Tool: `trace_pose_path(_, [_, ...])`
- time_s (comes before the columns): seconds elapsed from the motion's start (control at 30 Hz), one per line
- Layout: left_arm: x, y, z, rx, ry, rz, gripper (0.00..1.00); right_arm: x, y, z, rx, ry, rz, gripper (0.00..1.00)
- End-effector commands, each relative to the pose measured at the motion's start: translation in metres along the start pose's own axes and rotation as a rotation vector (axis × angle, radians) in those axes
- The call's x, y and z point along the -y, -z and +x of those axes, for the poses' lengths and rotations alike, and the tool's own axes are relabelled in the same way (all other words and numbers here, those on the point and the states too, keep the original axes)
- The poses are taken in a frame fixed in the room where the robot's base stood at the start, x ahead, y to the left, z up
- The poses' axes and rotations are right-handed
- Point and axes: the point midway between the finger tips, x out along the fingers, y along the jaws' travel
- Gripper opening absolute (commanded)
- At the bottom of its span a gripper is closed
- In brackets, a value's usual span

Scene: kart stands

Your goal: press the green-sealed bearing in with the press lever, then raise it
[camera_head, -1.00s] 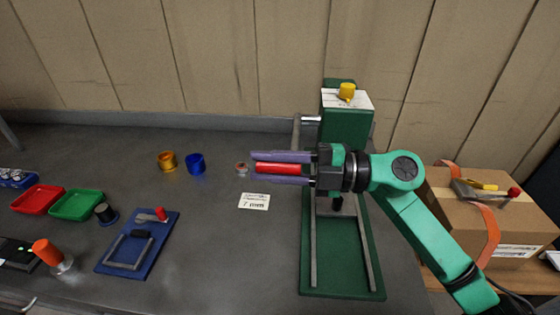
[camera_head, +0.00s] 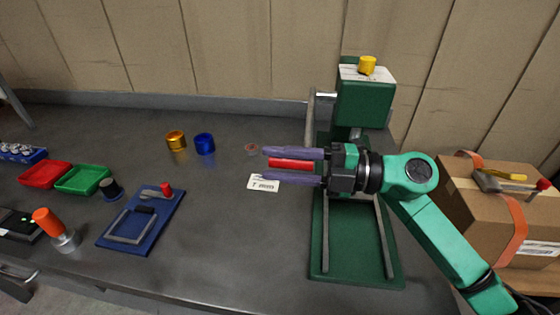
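The green arbor press (camera_head: 365,103) stands on the right of the bench, its base plate (camera_head: 355,262) toward me. My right gripper (camera_head: 290,165) is in front of the press column, its purple fingers pointing left. They lie close above and below the lever's red handle (camera_head: 292,163), apparently shut on it. I cannot make out a green-sealed bearing. My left gripper is not in view.
A small reddish ring (camera_head: 251,149), a white label card (camera_head: 263,183), a blue ring (camera_head: 204,144) and a gold ring (camera_head: 176,140) lie left of the press. Red (camera_head: 44,174) and green (camera_head: 82,180) trays and a blue fixture (camera_head: 142,221) stand farther left. A cardboard box (camera_head: 500,210) is at right.

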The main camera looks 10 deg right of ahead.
Motion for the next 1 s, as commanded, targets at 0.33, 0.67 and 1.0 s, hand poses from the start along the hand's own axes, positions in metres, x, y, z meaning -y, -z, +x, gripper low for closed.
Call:
trace_pose_path(0.33, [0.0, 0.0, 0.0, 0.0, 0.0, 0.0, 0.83, 0.0, 0.0, 0.0, 0.001, 0.0, -0.001, 0.59])
trace_pose_path(0.67, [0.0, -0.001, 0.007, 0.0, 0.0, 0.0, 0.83, 0.003, -0.002, -0.015, 0.005, 0.001, -0.001, 0.59])
trace_pose_path(1.0, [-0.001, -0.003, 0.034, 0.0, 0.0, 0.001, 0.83, 0.006, -0.003, -0.082, 0.005, 0.003, 0.002, 0.59])
